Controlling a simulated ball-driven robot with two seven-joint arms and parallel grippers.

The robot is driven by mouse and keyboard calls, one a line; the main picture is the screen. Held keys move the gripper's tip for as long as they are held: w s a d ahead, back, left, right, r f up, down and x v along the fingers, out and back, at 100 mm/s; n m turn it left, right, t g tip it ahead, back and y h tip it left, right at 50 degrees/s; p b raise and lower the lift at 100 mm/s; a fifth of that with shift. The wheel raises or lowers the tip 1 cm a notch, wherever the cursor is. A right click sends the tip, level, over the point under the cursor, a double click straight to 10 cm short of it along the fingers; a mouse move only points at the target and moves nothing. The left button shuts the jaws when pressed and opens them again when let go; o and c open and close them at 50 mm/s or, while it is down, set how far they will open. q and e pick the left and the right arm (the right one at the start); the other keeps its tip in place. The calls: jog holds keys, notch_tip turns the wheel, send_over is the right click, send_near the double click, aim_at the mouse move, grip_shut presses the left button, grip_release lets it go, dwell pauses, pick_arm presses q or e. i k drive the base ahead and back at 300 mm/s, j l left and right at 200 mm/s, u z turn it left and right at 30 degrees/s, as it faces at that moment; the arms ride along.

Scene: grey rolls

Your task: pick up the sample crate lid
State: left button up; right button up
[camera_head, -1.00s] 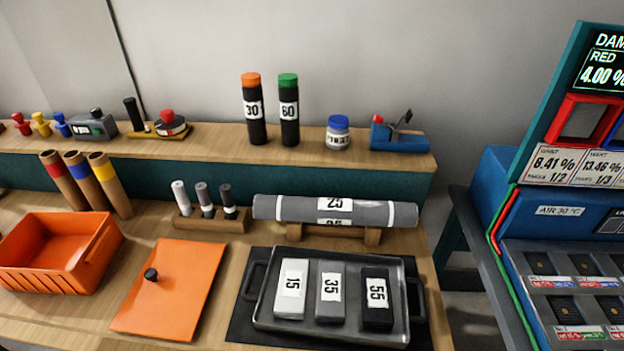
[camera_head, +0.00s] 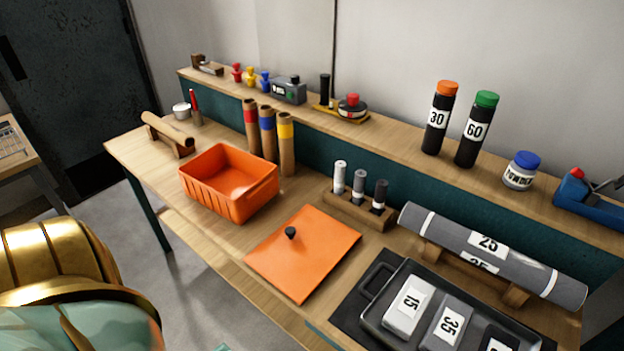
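The sample crate lid (camera_head: 310,262) is a flat orange panel with a small black knob (camera_head: 291,232). It lies flat on the wooden bench near its front edge. The orange crate (camera_head: 228,205) stands open and empty to the left of the lid, apart from it. Neither of my grippers shows. A gold and pale green part of my own body is at the lower left, and nothing touches the lid.
A black tray (camera_head: 375,346) with numbered blocks lies right of the lid. A small wooden rack (camera_head: 350,209) with markers stands behind it, and a grey roll (camera_head: 480,250) rests on a stand. Three cardboard tubes (camera_head: 267,133) stand behind the crate.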

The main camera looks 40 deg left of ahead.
aim_at(298, 255)
jog(key=l+u, duration=0.2)
jog(key=u, duration=1.35)
jog(key=k+j, duration=0.05)
jog(key=j, duration=0.05)
